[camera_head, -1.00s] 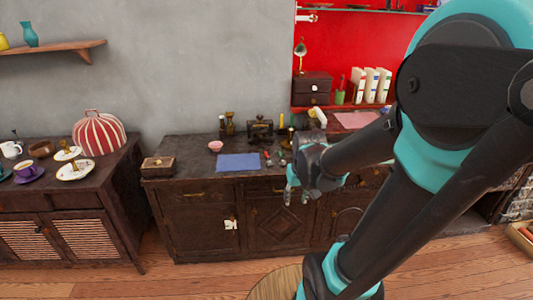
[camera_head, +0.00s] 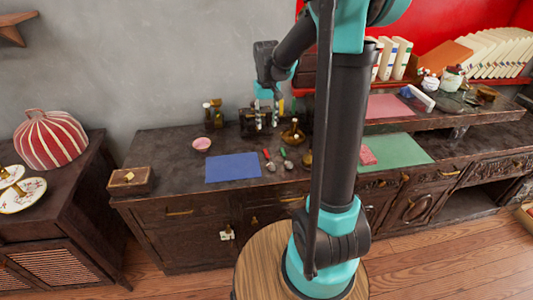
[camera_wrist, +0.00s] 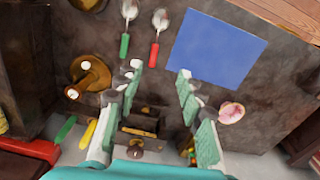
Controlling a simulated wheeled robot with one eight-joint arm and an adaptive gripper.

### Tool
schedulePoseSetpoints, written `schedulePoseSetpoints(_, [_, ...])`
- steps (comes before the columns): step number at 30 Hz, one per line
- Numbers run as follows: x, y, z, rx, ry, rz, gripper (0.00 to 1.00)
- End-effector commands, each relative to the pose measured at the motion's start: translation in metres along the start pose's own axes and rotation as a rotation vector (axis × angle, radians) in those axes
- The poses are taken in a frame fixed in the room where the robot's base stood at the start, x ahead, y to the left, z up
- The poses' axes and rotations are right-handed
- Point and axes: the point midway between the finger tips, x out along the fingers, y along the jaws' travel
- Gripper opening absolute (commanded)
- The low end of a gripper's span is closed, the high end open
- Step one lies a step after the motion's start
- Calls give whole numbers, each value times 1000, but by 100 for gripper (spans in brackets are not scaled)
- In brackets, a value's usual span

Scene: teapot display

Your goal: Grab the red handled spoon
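The red handled spoon (camera_head: 268,160) lies on the dark cabinet top, just right of the blue mat (camera_head: 233,167). In the wrist view the spoon (camera_wrist: 154,55) shows with its red handle toward my gripper and its silver bowl at the top. A green handled spoon (camera_head: 287,160) lies beside it, and it also shows in the wrist view (camera_wrist: 125,45). My gripper (camera_head: 267,121) is raised over the back of the cabinet top, behind the spoons. In the wrist view its two fingers (camera_wrist: 160,71) are wide apart, with nothing held between them.
A dark grinder-like box (camera_wrist: 138,128) shows between and below the fingers. A brass holder (camera_wrist: 92,73) stands to their left and a pink bowl (camera_wrist: 231,113) to their right. A wooden box (camera_head: 130,180) sits at the cabinet's left end. A green mat (camera_head: 402,151) lies at the right.

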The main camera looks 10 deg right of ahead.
Motion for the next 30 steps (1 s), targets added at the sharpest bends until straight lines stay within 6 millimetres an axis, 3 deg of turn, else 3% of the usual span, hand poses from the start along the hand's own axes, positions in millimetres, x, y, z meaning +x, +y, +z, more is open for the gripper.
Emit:
schedulePoseSetpoints(5, [23,0,-1,0,-1,0,39])
schedulePoseSetpoints(18, [104,1,-1,0,-1,0,39])
schedulePoseSetpoints(30, [135,4,0,0,-1,0,39])
